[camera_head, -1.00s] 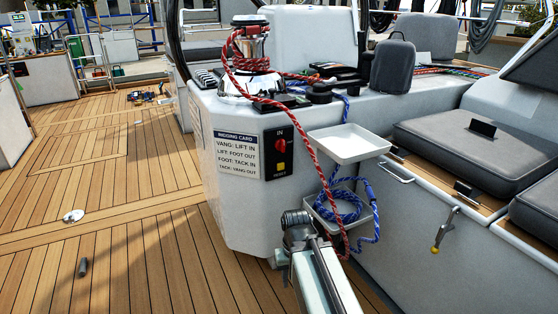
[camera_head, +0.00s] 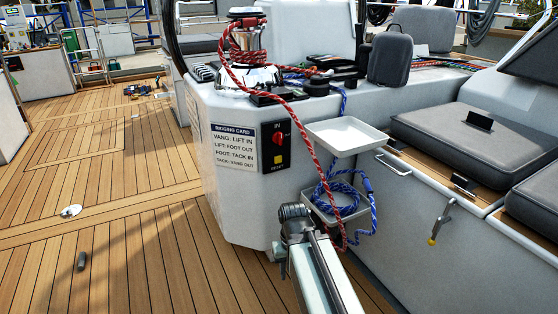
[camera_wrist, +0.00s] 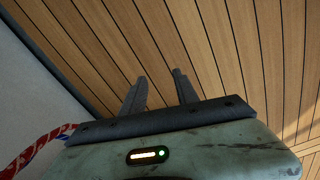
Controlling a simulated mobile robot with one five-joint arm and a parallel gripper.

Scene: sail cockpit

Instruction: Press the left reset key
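A black panel (camera_head: 275,147) is on the white console's front face, with a red knob, the label IN above and RESET below. A small yellow key (camera_head: 278,160) sits low on this panel, above the RESET label. I see only one such key, and cannot tell whether it is the left one. My arm reaches up from the bottom of the head view and ends below the panel, apart from the key. My gripper (camera_wrist: 160,80) shows in the wrist view with two dark fingers apart and nothing between them, over wooden deck.
A rigging card (camera_head: 236,148) is left of the panel. A red rope (camera_head: 306,135) hangs past the panel's right side. A white tray (camera_head: 346,136) juts out to the right, with blue rope (camera_head: 342,198) below. Open deck (camera_head: 130,240) lies left.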

